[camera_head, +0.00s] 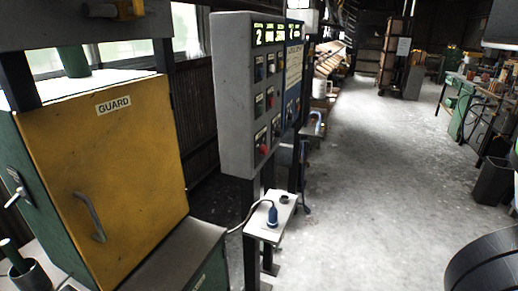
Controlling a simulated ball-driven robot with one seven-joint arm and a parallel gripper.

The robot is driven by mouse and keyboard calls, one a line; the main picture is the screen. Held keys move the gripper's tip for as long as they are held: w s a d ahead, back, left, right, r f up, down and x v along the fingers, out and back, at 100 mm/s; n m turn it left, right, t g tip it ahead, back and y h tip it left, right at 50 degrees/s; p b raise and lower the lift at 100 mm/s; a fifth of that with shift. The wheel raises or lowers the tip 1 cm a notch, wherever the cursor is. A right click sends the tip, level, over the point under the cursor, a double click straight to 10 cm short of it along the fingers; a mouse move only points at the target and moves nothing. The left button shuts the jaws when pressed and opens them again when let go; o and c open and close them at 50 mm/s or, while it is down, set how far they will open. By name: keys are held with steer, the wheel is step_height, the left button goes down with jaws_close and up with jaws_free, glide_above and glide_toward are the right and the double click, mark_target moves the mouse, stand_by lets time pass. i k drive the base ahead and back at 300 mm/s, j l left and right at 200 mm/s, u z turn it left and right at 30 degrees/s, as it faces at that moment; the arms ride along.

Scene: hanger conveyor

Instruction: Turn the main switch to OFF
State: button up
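A grey control panel (236,95) stands on posts left of centre. Its face carries several small switches and knobs, two of them red, such as the lower red knob (264,149). Lit green displays (270,35) run along its top. A lever handle (20,187) sits on the green side of the yellow-doored cabinet (125,165) at the left. No label reading main switch or OFF is legible, so I cannot tell which control is the main switch or its position. My gripper is not in view.
The yellow door has a GUARD label and a grey handle (91,217). A small shelf (270,218) with a blue plug and white cable juts out below the panel. A workbench (480,100) and dark bin (494,181) stand at the right. The concrete floor (375,170) between is clear.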

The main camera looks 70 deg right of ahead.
mark_target(264, 150)
steer(key=z, duration=1.25)
steer(key=l, duration=0.15)
steer(key=k+u, duration=0.05)
